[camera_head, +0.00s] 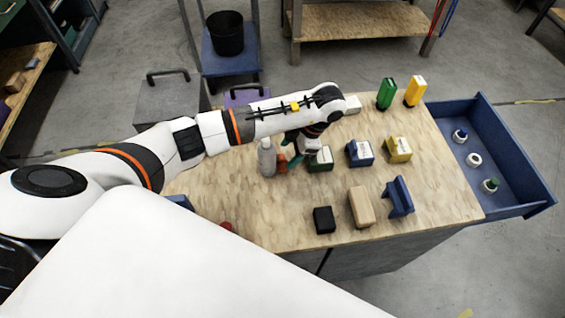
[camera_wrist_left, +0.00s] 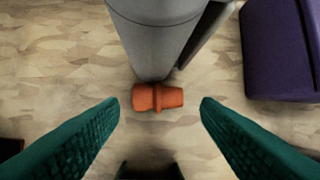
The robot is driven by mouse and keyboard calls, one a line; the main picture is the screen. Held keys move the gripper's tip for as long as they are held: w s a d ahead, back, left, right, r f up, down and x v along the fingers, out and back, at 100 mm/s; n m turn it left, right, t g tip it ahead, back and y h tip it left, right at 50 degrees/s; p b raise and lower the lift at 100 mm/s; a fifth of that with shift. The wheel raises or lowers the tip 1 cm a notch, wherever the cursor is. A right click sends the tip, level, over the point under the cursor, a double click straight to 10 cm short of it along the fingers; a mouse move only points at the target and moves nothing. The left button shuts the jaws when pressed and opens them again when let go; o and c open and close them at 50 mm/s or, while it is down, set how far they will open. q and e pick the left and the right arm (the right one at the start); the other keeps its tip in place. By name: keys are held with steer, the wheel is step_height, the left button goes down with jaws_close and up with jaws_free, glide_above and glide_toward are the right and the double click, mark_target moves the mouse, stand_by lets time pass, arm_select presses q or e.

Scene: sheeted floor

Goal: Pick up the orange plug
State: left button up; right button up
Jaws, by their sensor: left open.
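The orange plug (camera_wrist_left: 158,97) lies on its side on the wooden tabletop, between the two green fingers of my left gripper (camera_wrist_left: 160,105) in the left wrist view. The fingers are spread, with a visible gap on each side of the plug. In the head view the plug (camera_head: 282,163) is a small orange patch, partly hidden by the left gripper (camera_head: 289,152), which points down over it. A grey bottle (camera_head: 267,158) stands right beside the plug; its grey body (camera_wrist_left: 162,40) is directly above the plug in the left wrist view. My right gripper is out of view.
A green-and-white box (camera_head: 321,160), a blue box (camera_head: 359,154) and a yellow box (camera_head: 398,150) stand to the right. A purple object (camera_wrist_left: 280,45) is near the bottle. Black, tan and blue blocks lie nearer the front. A blue drawer (camera_head: 515,165) juts out at right.

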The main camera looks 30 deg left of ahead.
mark_target(284, 160)
arm_select(q)
steer(key=x, duration=0.4)
steer(key=shift+s, duration=0.15)
steer(key=c, duration=0.7)
steer(key=shift+c, duration=0.2)
